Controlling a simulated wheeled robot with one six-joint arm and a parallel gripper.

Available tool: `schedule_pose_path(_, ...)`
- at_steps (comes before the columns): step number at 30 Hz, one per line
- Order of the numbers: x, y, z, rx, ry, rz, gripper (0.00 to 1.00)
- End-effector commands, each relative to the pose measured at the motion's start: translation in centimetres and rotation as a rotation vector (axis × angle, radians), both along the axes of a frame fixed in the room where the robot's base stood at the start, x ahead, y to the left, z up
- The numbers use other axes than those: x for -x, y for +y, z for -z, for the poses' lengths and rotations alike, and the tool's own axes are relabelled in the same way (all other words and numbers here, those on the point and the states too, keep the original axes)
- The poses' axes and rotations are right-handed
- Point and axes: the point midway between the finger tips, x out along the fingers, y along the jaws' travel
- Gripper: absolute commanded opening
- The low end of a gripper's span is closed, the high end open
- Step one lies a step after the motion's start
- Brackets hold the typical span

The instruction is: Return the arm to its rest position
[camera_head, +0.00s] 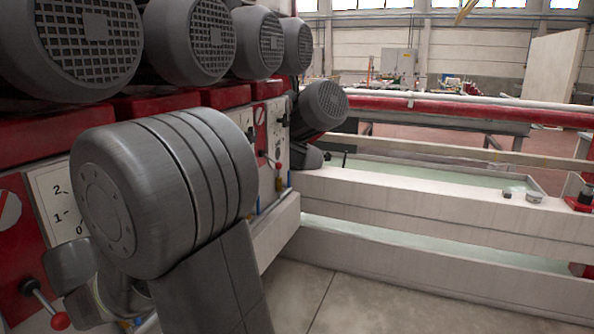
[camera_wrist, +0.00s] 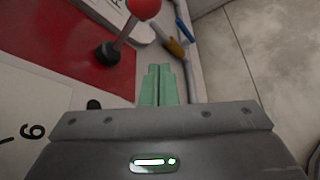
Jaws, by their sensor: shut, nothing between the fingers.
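My gripper (camera_wrist: 158,84) shows in the wrist view with its two green fingers together and nothing between them. It is in front of the machine's red control panel (camera_wrist: 60,50), close to a lever with a red ball knob (camera_wrist: 143,8). I cannot tell from this view whether the fingers touch anything. In the camera_head view my arm's large grey joint fills the front left and is bent, with a link running down at the bottom. The gripper itself cannot be made out there.
A row of grey motors (camera_head: 190,38) hangs over the panel at upper left. A long white trough (camera_head: 430,205) runs to the right. Bare floor (camera_head: 370,308) lies in front of it.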

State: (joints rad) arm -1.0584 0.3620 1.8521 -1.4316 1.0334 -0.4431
Motion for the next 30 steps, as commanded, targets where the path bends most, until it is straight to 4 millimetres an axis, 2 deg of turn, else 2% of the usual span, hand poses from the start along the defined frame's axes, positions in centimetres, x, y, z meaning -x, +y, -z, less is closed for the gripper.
schedule_pose_path(1, 0.2, 0.0, -0.6, 0.021, 0.01, -0.001, 0.0)
schedule_pose_path(13, 1.6, -0.2, -1.7, 0.194, 0.091, -0.009, 0.0)
schedule_pose_path(23, 5.9, 0.9, -3.6, 0.214, 0.1, -0.012, 0.0)
schedule_pose_path(30, 2.7, -0.2, -1.8, 0.217, 0.102, -0.005, 0.0)
